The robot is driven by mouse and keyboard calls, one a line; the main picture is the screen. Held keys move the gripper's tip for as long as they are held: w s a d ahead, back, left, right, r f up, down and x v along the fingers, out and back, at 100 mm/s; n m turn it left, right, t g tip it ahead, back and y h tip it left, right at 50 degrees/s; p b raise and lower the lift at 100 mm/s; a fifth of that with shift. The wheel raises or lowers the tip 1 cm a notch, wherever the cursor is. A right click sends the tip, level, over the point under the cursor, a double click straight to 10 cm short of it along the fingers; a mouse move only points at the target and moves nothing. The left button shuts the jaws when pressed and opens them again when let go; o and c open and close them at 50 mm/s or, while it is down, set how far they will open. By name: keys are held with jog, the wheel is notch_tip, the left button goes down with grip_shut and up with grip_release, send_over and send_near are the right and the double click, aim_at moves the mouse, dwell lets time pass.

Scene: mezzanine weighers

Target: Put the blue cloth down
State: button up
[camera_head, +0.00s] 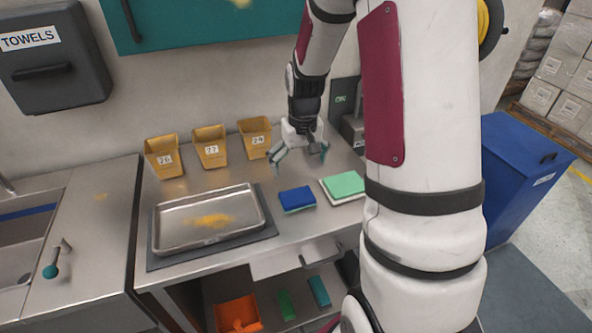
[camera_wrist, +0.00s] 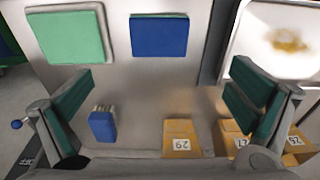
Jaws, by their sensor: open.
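The blue cloth (camera_head: 297,198) is a folded blue rectangle lying flat on the steel bench, between the metal tray and the green cloth. In the wrist view it shows at the top centre (camera_wrist: 159,35), beyond my fingertips. My gripper (camera_head: 300,156) is over the back of the bench, behind the blue cloth and apart from it. In the wrist view my gripper (camera_wrist: 163,92) has its two teal-padded fingers spread wide with nothing between them.
A green cloth (camera_head: 344,185) lies on a pale base at right. A metal tray (camera_head: 166,243) with yellow powder stands on a dark mat at left. Several yellow numbered bins (camera_head: 211,147) line the wall. A small blue brush-like item (camera_wrist: 102,126) stands near my left finger.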

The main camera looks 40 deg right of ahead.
jog(key=s+a+r+n+t, duration=0.1)
jog(key=s+a+r, duration=0.2)
jog(key=a+r, duration=0.35)
jog(key=s+a+r+n+t, duration=0.1)
jog(key=s+a+r, duration=0.3)
jog(key=r, duration=0.5)
jog(key=s+a+r+t, duration=0.1)
jog(key=s+a+r, duration=0.2)
jog(key=s, duration=0.3)
jog(key=s+a+r+n+t, duration=0.1)
jog(key=s+a+r, duration=0.2)
jog(key=s, duration=0.3)
jog(key=shift+s+a+r, duration=0.3)
jog(key=shift+a+r, duration=0.05)
jog(key=shift+a, duration=0.15)
jog(key=shift+c, duration=0.6)
jog(key=shift+w, duration=0.1)
jog(key=c, duration=0.4)
jog(key=shift+o, duration=0.2)
jog(key=m+g+b, duration=0.5)
jog(key=m+b, duration=0.3)
jog(key=m, duration=1.3)
send_over(297, 196)
notch_tip(297, 196, down, 22)
notch_tip(297, 196, down, 13)
jog(key=shift+f+p, duration=0.1)
jog(key=shift+p, duration=0.3)
